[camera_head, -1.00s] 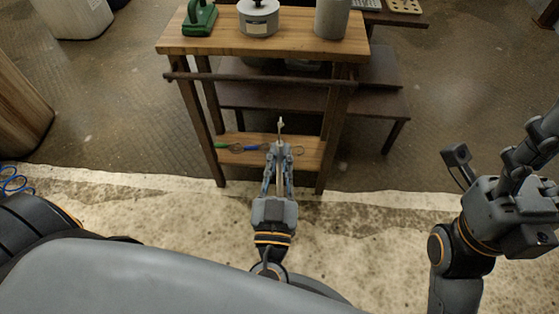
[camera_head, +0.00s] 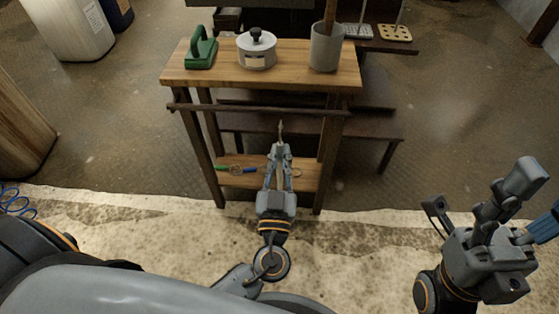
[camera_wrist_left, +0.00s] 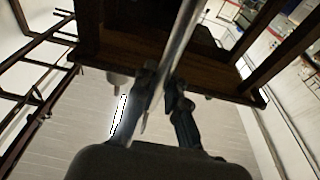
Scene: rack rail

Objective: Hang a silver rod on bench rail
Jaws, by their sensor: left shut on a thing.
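The silver rod (camera_head: 281,129) stands up from the fingertips of my left gripper (camera_head: 281,147), which is shut on it. In the left wrist view the rod (camera_wrist_left: 180,45) runs between the two fingers (camera_wrist_left: 162,95). The brown bench rail (camera_head: 235,109) runs across the front of the wooden bench (camera_head: 205,85), below its top. In the head view the rod tip shows just below the rail, with a gap between them. My right gripper (camera_head: 500,205) is at the right, away from the bench; its fingers are not clear.
On the bench top are a green handled tool (camera_head: 201,52), a lidded pot (camera_head: 257,52) and a grey cylinder (camera_head: 326,48). Small tools (camera_head: 235,170) lie on the lower shelf (camera_head: 305,180). Dark shelving stands behind. The floor right of the bench is clear.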

